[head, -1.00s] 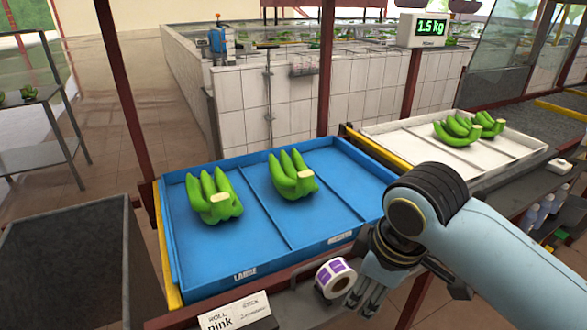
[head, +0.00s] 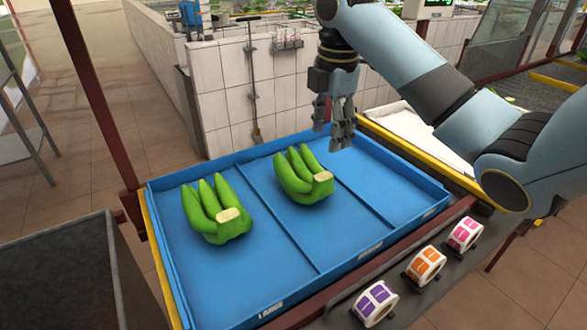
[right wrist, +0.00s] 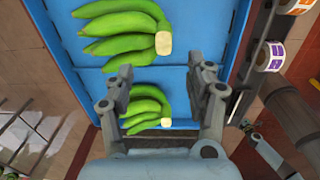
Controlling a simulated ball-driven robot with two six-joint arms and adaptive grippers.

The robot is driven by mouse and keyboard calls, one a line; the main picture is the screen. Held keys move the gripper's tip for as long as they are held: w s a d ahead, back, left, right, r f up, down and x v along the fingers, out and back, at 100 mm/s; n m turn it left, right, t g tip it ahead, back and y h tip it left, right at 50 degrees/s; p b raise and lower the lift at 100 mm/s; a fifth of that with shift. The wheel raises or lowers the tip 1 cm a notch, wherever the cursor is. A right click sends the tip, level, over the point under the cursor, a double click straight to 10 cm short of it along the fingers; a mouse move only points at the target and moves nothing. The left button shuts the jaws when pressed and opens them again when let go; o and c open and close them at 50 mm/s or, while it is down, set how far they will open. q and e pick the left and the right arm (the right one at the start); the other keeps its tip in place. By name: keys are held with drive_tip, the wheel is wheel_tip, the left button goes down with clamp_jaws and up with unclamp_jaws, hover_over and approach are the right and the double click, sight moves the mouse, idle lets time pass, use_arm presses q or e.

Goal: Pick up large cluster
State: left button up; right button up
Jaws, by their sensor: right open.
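A large green banana cluster (head: 217,212) lies in the left compartment of the blue tray (head: 262,262), above the label LARGE. A second green cluster (head: 302,178) lies in the middle compartment. My right gripper (head: 334,135) hangs fingers-down above the tray's far right part, right of the second cluster and apart from it. In the right wrist view the open fingers (right wrist: 160,82) frame the second cluster (right wrist: 147,110) below. The left-compartment cluster (right wrist: 125,30) shows farther up, and looks larger. My left gripper is out of view.
Label rolls in purple (head: 375,303), orange (head: 424,266) and pink (head: 465,234) stand along the front ledge. A white tray (head: 415,130) is partly hidden behind my right arm. A grey bin (head: 70,275) stands at left, beside a red post (head: 95,95).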

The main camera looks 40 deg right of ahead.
sight(325, 175)
wheel_tip(325, 175, down, 3)
drive_tip(key=shift+s+r+b, duration=0.1)
drive_tip(key=shift+r+b, duration=0.1)
drive_tip(key=shift+b, duration=0.7)
wheel_tip(325, 175, down, 2)
drive_tip(key=shift+f, duration=0.5)
wheel_tip(325, 175, down, 5)
drive_tip(key=shift+a+r+p, duration=0.15)
drive_tip(key=shift+p, duration=0.35)
drive_tip(key=shift+f, duration=0.2)
drive_tip(key=c, duration=1.1)
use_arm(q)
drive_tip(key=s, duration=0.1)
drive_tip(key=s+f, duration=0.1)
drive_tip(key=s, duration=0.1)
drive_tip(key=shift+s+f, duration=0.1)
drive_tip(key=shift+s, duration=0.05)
use_arm(e)
drive_tip(key=shift+r, duration=0.15)
clamp_jaws()
